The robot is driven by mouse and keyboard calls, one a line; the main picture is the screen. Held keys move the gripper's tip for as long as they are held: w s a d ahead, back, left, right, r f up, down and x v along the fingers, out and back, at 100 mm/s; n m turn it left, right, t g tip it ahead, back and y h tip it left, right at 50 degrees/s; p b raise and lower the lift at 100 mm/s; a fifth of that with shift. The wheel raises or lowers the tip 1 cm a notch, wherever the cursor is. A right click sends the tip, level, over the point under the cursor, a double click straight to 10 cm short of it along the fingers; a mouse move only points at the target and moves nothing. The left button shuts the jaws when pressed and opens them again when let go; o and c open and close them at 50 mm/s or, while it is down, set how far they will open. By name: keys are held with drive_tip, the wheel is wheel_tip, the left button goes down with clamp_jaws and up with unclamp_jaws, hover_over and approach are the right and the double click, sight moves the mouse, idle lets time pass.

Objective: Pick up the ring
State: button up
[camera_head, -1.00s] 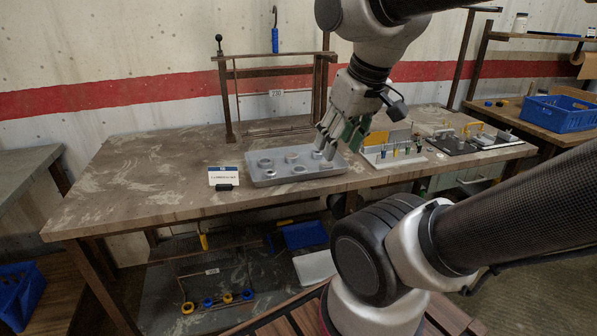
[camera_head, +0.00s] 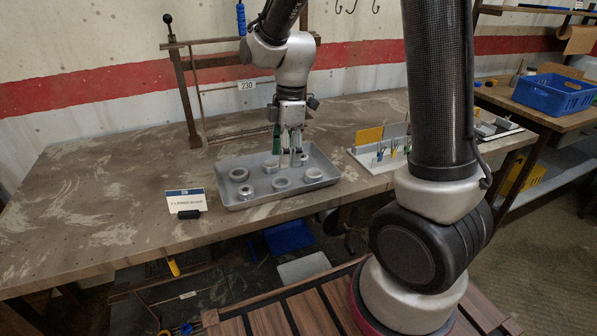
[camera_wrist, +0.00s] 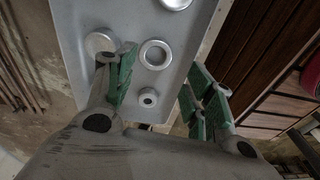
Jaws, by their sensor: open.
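A grey tray (camera_head: 247,203) on the workbench holds several round metal parts. Some look like rings with open centres, such as a ring (camera_head: 239,174) at its left and a flat ring (camera_head: 281,183) near its middle; I cannot tell which one the task means. My gripper (camera_head: 291,164) points down over the tray, open, with nothing between its fingers. A smaller part with a narrow hole (camera_wrist: 148,97) is nearer the palm.
A small sign (camera_head: 186,201) stands left of the tray. A rack frame (camera_head: 190,95) rises behind it. A holder with a yellow panel (camera_head: 369,136) and small tools is to the right. A blue crate (camera_head: 553,94) sits on another bench. The bench's left side is clear.

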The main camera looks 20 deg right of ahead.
sight(282, 177)
drive_tip(key=f+n, duration=0.1)
drive_tip(key=f, duration=0.1)
drive_tip(key=a+f+n, duration=0.1)
drive_tip(key=f, duration=0.2)
drive_tip(key=f+n, duration=0.1)
drive_tip(key=f, duration=0.1)
drive_tip(key=shift+w+a+f, duration=0.1)
drive_tip(key=shift+a+f, duration=0.05)
drive_tip(key=shift+f, duration=0.2)
drive_tip(key=shift+c, duration=0.3)
drive_tip(key=c, duration=0.6)
